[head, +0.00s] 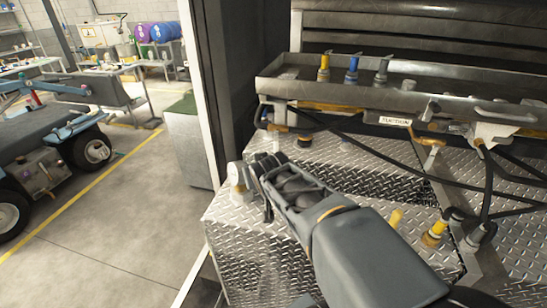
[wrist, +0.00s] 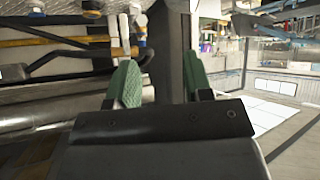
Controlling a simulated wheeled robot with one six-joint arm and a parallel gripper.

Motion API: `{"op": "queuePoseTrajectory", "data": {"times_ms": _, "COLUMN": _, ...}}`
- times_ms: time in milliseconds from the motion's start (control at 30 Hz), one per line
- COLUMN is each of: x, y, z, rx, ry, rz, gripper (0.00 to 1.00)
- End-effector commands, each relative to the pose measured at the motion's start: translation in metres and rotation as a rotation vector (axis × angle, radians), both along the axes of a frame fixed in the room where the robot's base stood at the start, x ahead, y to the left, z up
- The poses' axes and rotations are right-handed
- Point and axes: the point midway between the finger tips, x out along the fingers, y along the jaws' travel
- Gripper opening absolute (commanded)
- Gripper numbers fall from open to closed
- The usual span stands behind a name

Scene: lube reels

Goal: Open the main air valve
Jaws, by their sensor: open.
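No label naming the main air valve is readable, so I cannot tell for sure which fitting it is. A valve with a yellow-orange handle (head: 430,152) hangs below the tray at the right of the head view. Yellow-orange fittings (head: 265,119) sit under the tray's left end. My gripper (head: 266,158) is over the left part of the diamond-plate deck, below those fittings. In the wrist view my gripper (wrist: 160,62) is open and empty, with green fingers. A pale upright fitting (wrist: 124,30) with blue and yellow parts beside it shows beyond the left finger.
The metal tray (head: 300,88) holds yellow, blue and grey nozzles. Black hoses (head: 488,185) droop at the right. Yellow-capped fittings (head: 434,234) stand on the diamond-plate deck (head: 235,240). A dark door post (head: 230,70) is close on the left, with open floor beyond.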

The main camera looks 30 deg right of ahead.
Motion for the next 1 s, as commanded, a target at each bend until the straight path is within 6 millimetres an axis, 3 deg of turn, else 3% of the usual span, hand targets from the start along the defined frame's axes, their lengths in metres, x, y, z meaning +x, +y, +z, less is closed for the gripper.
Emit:
{"op": "queuePoseTrajectory", "data": {"times_ms": 33, "x": 0.015, "y": -0.025, "z": -0.032, "rx": -0.027, "ry": -0.076, "rz": -0.033, "gripper": 0.46}}
{"op": "queuePoseTrajectory", "data": {"times_ms": 200, "x": 0.050, "y": -0.089, "z": -0.058, "rx": -0.100, "ry": -0.343, "rz": -0.051, "gripper": 0.46}}
{"op": "queuePoseTrajectory", "data": {"times_ms": 400, "x": 0.063, "y": -0.132, "z": -0.083, "rx": -0.121, "ry": -0.550, "rz": 0.007, "gripper": 0.46}}
{"op": "queuePoseTrajectory", "data": {"times_ms": 667, "x": 0.070, "y": -0.151, "z": -0.094, "rx": -0.112, "ry": -0.659, "rz": 0.067, "gripper": 0.46}}
{"op": "queuePoseTrajectory", "data": {"times_ms": 1000, "x": 0.126, "y": -0.166, "z": -0.092, "rx": -0.110, "ry": -0.666, "rz": 0.072, "gripper": 0.46}}
